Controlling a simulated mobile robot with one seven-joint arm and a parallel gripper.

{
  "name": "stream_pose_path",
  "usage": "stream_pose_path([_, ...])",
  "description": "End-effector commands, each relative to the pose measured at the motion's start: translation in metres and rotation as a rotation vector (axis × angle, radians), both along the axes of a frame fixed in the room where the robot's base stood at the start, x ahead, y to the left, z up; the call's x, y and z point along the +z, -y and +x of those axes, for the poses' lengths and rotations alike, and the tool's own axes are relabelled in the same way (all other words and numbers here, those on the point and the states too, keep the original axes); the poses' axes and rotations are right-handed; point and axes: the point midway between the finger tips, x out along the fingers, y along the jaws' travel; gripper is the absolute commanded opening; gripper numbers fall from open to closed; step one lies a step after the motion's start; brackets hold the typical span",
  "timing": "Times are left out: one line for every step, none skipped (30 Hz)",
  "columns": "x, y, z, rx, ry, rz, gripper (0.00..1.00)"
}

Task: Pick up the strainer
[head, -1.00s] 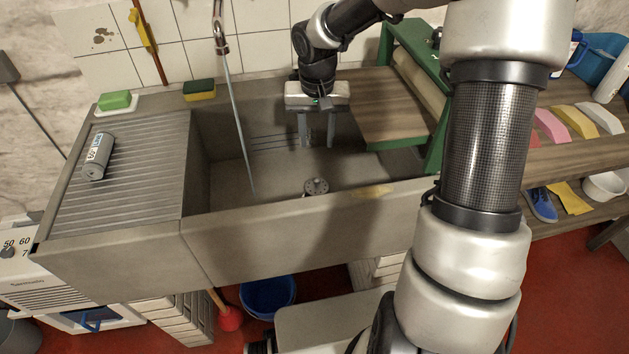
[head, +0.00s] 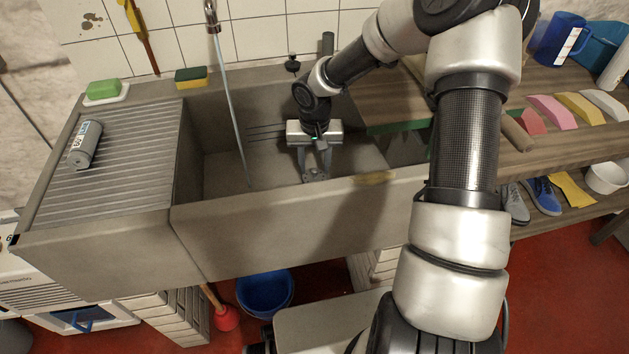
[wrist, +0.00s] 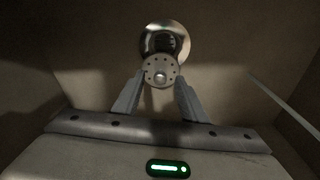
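The strainer (wrist: 161,71) is a small grey metal disc with a ring of holes and a central knob. In the wrist view it sits between my two fingertips, in front of the dark drain opening (wrist: 163,42) with its shiny rim. My gripper (wrist: 161,82) points down into the sink, its fingers closed in on the strainer's sides. The strainer looks raised off the drain, but the height is hard to judge. In the head view my gripper (head: 315,173) is low in the basin, and the strainer (head: 317,177) shows small at its fingertips.
The stone sink (head: 300,215) has walls close around my gripper. A thin water stream (head: 234,110) falls to the left of my arm. A grey can (head: 85,144) lies on the drainboard. A sponge (head: 191,78) and green soap (head: 103,91) sit on the back rim.

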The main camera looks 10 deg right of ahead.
Motion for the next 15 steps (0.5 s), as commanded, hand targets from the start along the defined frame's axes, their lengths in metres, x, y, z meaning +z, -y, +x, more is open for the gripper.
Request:
stream_pose_path([-0.0052, 0.0, 0.0007, 0.001, 0.0, 0.0, 0.39])
stream_pose_path([-0.0062, 0.0002, 0.001, 0.0, 0.001, 0.0, 0.39])
stream_pose_path([-0.0068, 0.0003, 0.0013, 0.0, 0.001, 0.0, 0.39])
stream_pose_path([-0.0069, 0.0003, 0.0014, 0.0, 0.002, 0.0, 0.39])
stream_pose_path([-0.0068, 0.0003, 0.0015, -0.001, 0.002, 0.0, 0.39])
stream_pose_path([-0.0065, 0.0004, 0.0014, -0.001, 0.002, 0.0, 0.39])
stream_pose_path([-0.0064, 0.0004, 0.0014, -0.001, 0.002, 0.0, 0.39])
stream_pose_path([-0.0064, 0.0004, 0.0013, -0.001, 0.002, 0.0, 0.39])
stream_pose_path([-0.0064, 0.0004, 0.0013, 0.0, 0.002, 0.0, 0.39])
stream_pose_path([-0.0064, 0.0004, 0.0013, 0.0, 0.002, 0.0, 0.34])
stream_pose_path([-0.0064, 0.0003, 0.0012, 0.0, 0.002, 0.0, 0.29])
stream_pose_path([-0.0064, 0.0003, 0.0012, 0.0, 0.002, 0.0, 0.22])
stream_pose_path([-0.0064, 0.0004, 0.0012, 0.0, 0.002, 0.0, 0.17])
stream_pose_path([-0.0064, 0.0004, 0.0012, 0.0, 0.002, 0.0, 0.12])
stream_pose_path([-0.0064, 0.0004, 0.0011, 0.0, 0.001, 0.0, 0.05])
